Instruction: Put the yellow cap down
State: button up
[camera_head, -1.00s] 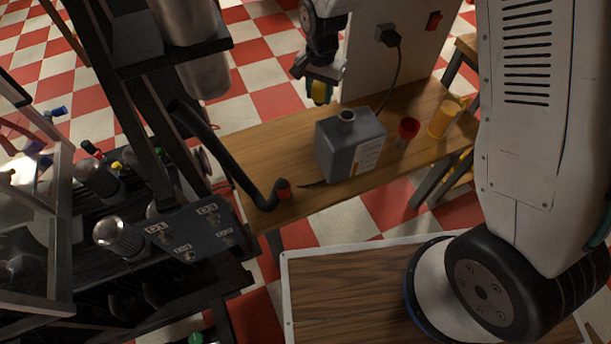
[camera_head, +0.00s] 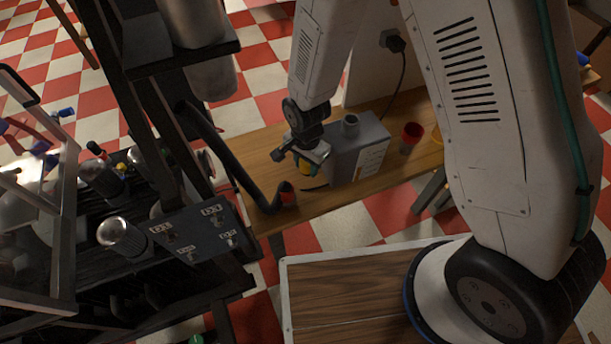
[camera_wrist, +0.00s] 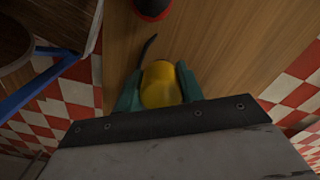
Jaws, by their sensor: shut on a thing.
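The yellow cap (camera_wrist: 161,86) is held between the green fingers of my gripper (camera_wrist: 158,92) in the wrist view. In the head view my gripper (camera_head: 303,163) hangs over the wooden bench, just left of the grey canister, and only a bit of the yellow cap (camera_head: 304,169) shows under it. The cap appears above the bench top (camera_head: 335,200); I cannot tell the exact gap. Most of the cap is hidden by my gripper in the head view.
The grey canister (camera_head: 358,150) stands close right of my gripper. A black hose with a red end (camera_head: 287,194) lies to the left and front. A red cup (camera_head: 411,136) and an orange jug (camera_head: 437,136) stand further right. A dark rack (camera_head: 195,228) is at left.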

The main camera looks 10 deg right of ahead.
aim_at(306, 175)
jog(key=shift+f, duration=2.6)
jog(key=shift+f, duration=0.2)
jog(key=o, duration=1)
jog(key=shift+r, duration=0.15)
